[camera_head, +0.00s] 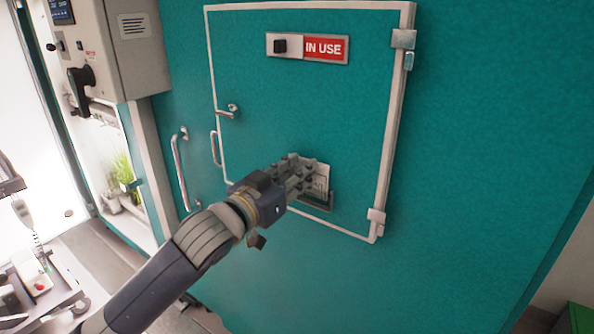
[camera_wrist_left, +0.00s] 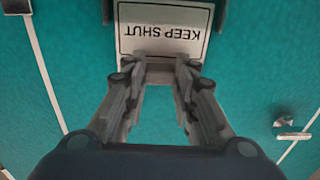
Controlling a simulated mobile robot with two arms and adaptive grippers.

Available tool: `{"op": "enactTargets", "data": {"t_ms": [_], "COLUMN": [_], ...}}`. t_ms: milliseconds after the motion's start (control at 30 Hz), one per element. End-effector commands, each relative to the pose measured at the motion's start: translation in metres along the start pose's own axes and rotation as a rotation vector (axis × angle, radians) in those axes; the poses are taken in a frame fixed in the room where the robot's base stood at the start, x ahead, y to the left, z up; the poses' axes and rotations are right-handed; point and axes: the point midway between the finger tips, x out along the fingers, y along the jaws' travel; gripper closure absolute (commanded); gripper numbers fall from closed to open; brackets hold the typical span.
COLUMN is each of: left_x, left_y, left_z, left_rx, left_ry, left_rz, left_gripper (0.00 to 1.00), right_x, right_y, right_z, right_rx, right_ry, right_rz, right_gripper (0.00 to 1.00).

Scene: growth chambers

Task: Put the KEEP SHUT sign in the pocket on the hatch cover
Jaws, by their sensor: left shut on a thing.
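The white KEEP SHUT sign (camera_head: 322,179) is in my left gripper (camera_head: 303,178), in front of the lower part of the teal hatch cover (camera_head: 300,105). In the left wrist view the sign (camera_wrist_left: 165,32) reads upside down, and my left fingers (camera_wrist_left: 160,82) are shut on its grey tab at the lettered end. The grey pocket (camera_head: 318,206) shows below the sign in the head view. Its dark side rails (camera_wrist_left: 220,14) flank the sign in the left wrist view. I cannot tell how deep the sign sits in it. My right gripper is out of view.
An IN USE slider plate (camera_head: 308,48) is on the upper hatch. A latch (camera_head: 228,111) and a handle (camera_head: 214,148) are at its left edge, hinges (camera_head: 403,39) at its right. A lit chamber with plants (camera_head: 123,172) and a cart (camera_head: 45,285) stand at left.

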Motion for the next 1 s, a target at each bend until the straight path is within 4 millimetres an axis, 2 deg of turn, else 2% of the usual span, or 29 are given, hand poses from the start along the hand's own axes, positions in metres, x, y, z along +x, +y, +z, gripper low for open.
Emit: {"op": "enactTargets", "data": {"t_ms": [1000], "left_x": [0.0], "left_y": [0.0], "left_z": [0.013], "left_rx": [-0.001], "left_ry": [0.001], "left_rz": [-0.001], "left_gripper": [0.99], "right_x": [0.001], "right_y": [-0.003], "right_z": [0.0], "right_rx": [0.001], "right_ry": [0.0], "right_rz": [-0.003], "right_gripper": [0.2]}}
